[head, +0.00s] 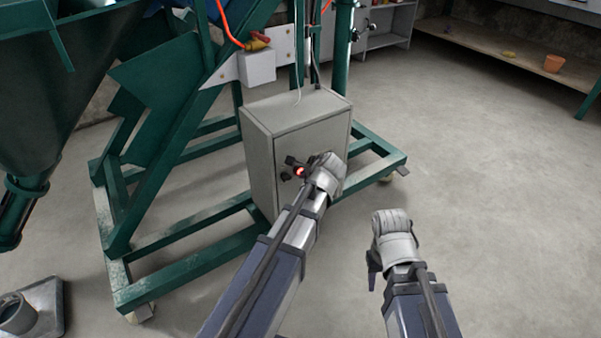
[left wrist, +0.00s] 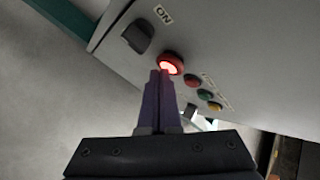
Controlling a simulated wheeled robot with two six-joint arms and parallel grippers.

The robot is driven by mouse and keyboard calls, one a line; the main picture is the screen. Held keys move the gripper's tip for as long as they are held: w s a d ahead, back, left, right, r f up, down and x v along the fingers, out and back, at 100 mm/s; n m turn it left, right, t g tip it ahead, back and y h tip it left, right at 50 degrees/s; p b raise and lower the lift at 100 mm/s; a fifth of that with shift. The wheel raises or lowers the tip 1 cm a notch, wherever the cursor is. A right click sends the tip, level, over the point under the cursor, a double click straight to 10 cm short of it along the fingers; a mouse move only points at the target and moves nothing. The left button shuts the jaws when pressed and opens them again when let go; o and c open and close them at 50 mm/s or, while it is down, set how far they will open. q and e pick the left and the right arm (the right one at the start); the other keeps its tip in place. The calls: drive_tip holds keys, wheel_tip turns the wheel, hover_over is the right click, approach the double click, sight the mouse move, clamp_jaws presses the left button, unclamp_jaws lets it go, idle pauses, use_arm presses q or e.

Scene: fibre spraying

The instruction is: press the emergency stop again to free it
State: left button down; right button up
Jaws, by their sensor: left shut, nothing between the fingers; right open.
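The emergency stop is a round red button, glowing, on the front of a grey control box (head: 262,150). It shows in the head view (head: 299,172) beside my left gripper (head: 295,163). In the left wrist view the red button (left wrist: 171,62) is just beyond the tips of my left gripper (left wrist: 160,72). Its fingers are shut together with nothing between them and overlap the button's lower edge; I cannot tell whether they touch it. My right gripper (head: 373,268) is open and empty, away from the box, over the floor.
A black rotary knob (left wrist: 138,36) by an ON label and small red, green and yellow buttons (left wrist: 205,94) flank the red button. A green steel frame (head: 195,262) surrounds the box. The floor to the right (head: 480,170) is clear.

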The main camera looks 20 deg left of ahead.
use_arm(q)
drive_tip(key=shift+a, duration=0.1)
idle(0.4)
drive_tip(key=shift+w+a, duration=0.25)
idle(0.4)
drive_tip(key=shift+s+d, duration=0.25)
drive_tip(key=shift+d, duration=0.05)
drive_tip(key=s+d, duration=0.3)
drive_tip(key=d, duration=0.1)
drive_tip(key=shift+s+d, duration=0.35)
drive_tip(key=shift+d, duration=0.05)
drive_tip(key=shift+s+r, duration=0.1)
idle(0.3)
